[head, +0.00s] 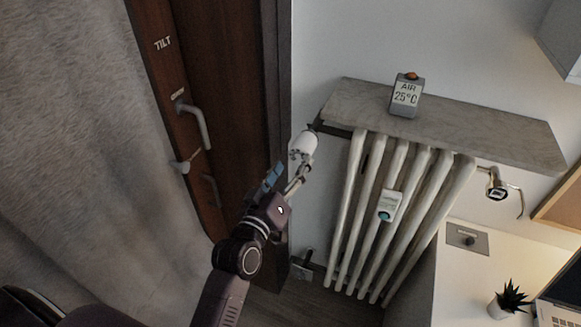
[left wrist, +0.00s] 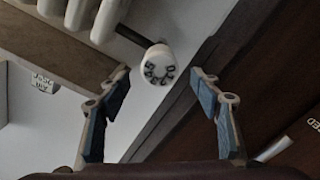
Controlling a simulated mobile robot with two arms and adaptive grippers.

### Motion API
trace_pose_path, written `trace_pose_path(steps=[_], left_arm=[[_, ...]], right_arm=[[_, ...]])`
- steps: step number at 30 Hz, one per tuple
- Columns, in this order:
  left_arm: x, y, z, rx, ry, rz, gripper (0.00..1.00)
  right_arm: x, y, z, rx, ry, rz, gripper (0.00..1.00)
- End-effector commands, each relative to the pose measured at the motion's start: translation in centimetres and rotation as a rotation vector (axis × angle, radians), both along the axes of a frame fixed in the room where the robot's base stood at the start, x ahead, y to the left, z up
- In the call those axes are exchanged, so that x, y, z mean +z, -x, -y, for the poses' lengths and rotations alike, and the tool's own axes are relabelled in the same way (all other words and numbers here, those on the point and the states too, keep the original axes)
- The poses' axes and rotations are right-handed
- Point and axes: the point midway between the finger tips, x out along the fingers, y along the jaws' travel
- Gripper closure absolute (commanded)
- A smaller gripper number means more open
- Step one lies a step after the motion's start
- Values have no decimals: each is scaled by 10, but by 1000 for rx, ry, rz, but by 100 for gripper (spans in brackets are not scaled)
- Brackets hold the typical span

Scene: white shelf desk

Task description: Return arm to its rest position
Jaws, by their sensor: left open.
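My left gripper (head: 284,180) is in the middle of the head view, its arm coming up from the bottom. It is beside the white radiator valve knob (head: 304,144). In the left wrist view my left gripper (left wrist: 160,98) has its two blue-padded fingers wide apart with nothing between them. The white knob (left wrist: 158,66), with dark markings on its face, appears beyond the fingertips and apart from them. My right gripper is not in view.
A white radiator (head: 400,200) stands right of the gripper under a grey shelf (head: 470,122) with an air thermometer (head: 406,96). A desk (head: 455,290) with a plant (head: 508,300) is lower right.

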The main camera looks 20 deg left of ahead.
Motion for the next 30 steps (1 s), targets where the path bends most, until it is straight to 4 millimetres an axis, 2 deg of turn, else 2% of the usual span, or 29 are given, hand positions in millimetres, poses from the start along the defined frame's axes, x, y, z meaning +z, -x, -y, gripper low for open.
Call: trace_pose_path(steps=[14,17,20,23,24,26,30], left_arm=[[0,1,0,-1,0,-1,41],[-13,0,2,-6,-8,-22,41],[-52,0,9,-20,-33,-90,41],[-116,5,19,-47,-78,-201,41],[-146,10,23,-60,-100,-251,41],[-192,21,29,-83,-136,-329,41],[-292,61,39,-141,-219,-507,41]], right_arm=[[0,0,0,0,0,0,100],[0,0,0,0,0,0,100],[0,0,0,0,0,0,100],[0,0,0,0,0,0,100],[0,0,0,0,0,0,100],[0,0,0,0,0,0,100],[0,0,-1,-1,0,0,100]])
